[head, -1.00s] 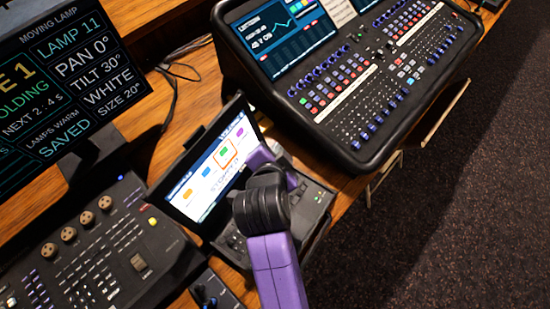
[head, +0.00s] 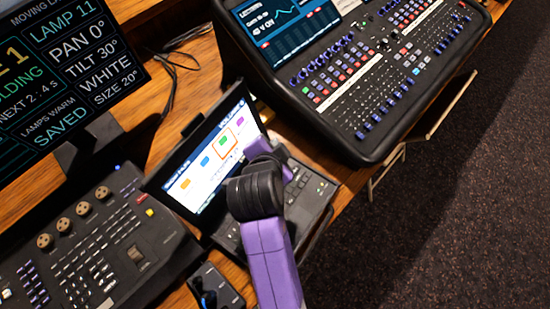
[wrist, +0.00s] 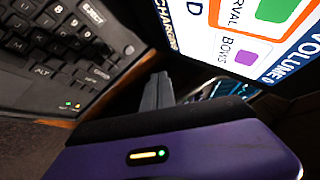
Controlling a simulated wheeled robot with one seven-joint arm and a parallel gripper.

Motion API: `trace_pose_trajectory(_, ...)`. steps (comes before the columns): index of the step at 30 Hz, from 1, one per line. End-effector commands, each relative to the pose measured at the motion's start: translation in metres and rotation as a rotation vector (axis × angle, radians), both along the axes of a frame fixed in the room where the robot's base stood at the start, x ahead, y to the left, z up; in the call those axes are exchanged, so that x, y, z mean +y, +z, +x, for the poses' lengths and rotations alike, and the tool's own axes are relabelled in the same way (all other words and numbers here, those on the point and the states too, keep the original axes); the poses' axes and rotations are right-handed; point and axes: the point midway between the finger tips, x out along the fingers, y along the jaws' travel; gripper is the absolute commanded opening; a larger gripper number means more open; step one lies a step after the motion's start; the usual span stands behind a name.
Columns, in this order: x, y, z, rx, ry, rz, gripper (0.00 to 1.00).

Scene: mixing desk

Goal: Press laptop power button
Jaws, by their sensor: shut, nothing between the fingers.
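The laptop stands open on the desk in the head view, its lit screen (head: 208,158) showing coloured icons, one in an orange box. Part of its keyboard deck (head: 312,192) shows to the right of my wrist. My gripper (wrist: 157,90) shows as grey fingers held together in the wrist view, with nothing between them. The keyboard (wrist: 55,55) lies to their left, with small green lights at its near corner, and the screen (wrist: 255,35) is at upper right. In the head view my wrist hides the fingers and part of the deck. I cannot make out the power button or any contact.
A large mixing console (head: 375,85) stands beyond the laptop at upper right. A control desk with knobs (head: 95,250) is at lower left, below a dark monitor (head: 60,75). A small black box (head: 215,288) sits near the front. Loose cables lie behind. Open floor is at right.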

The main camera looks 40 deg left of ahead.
Motion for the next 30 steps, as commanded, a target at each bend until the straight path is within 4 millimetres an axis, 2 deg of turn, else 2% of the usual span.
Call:
trace_pose_trajectory(1,0.0,-0.014,-0.001,0.0,0.001,-0.001,0.0)
trace_pose_trajectory(3,0.0,-0.024,-0.001,0.0,0.001,-0.001,0.0)
trace_pose_trajectory(12,0.0,-0.053,0.0,-0.001,-0.001,0.0,0.0)
trace_pose_trajectory(30,0.0,-0.055,0.0,0.0,0.0,0.0,0.0)
